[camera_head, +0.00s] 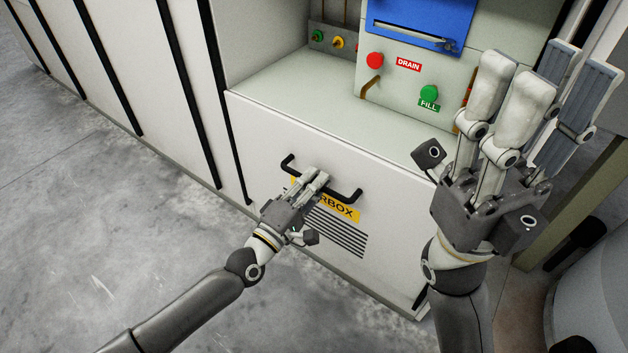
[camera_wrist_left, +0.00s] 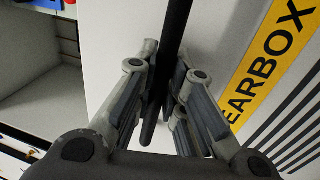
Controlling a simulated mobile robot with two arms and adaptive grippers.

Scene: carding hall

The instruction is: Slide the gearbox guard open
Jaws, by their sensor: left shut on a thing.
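The gearbox guard (camera_head: 262,133) is a white panel with a black bar handle (camera_head: 346,196), a yellow label reading GEARBOX and dark vent slots. The yellow label also shows in the left wrist view (camera_wrist_left: 267,52). My left gripper (camera_head: 318,180) is at the middle of the handle, shut on it. In the left wrist view the handle (camera_wrist_left: 177,30) runs between the fingers of my left gripper (camera_wrist_left: 165,95). My right gripper (camera_head: 530,85) is raised at the right with its fingers apart and pointing up, empty, away from the guard.
Above the guard is a ledge (camera_head: 290,88) with a control box carrying a red DRAIN button (camera_head: 375,60), a green FILL button (camera_head: 429,93) and a blue panel (camera_head: 425,18). White panels with black strips (camera_head: 140,70) continue left. The grey floor (camera_head: 80,220) at left is clear.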

